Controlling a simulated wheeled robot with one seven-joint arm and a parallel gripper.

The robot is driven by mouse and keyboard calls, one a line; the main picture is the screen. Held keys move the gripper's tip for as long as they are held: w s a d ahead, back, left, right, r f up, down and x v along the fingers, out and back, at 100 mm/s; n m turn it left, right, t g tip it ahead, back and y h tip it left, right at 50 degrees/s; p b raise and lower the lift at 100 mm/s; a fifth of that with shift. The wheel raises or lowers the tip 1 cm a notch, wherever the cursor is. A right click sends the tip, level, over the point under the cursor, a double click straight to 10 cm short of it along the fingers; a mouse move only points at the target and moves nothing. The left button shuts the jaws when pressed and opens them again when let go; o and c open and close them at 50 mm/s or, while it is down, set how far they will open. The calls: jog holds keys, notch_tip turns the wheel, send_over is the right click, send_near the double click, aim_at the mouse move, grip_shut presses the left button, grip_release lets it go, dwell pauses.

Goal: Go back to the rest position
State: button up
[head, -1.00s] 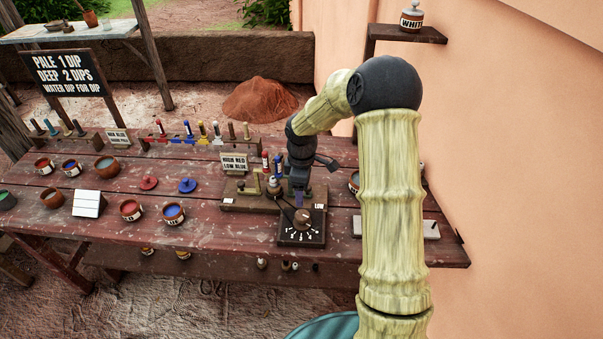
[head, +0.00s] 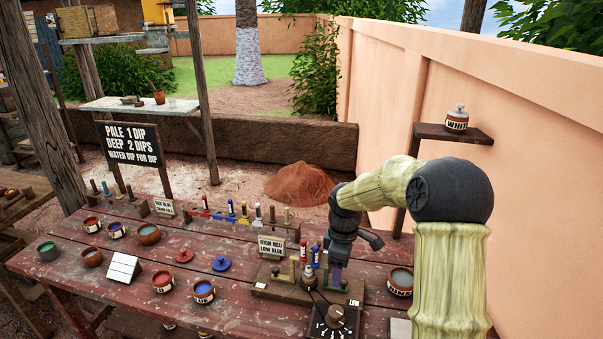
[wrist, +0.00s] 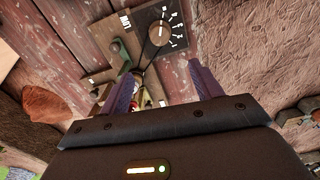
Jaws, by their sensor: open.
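My gripper (head: 322,279) hangs at the end of my bent arm over the right part of the red wooden table (head: 128,285). In the wrist view my gripper (wrist: 165,85) shows two purple fingers apart, with nothing held between them. Beyond the fingers are the wooden board (wrist: 115,45) and the dial box (wrist: 163,27) with its knob and printed marks. In the head view the dial box (head: 326,323) sits at the table's front, partly cut off by the frame's lower edge.
A jar labelled WHITE (head: 457,118) sits on a wall shelf (head: 453,133). The peach wall (head: 540,180) bounds the right side.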

jog(key=s+r+m+t, duration=0.2)
jog(key=s+m, duration=1.1)
jog(key=s, duration=0.8)
jog(key=shift+r+t, duration=0.3)
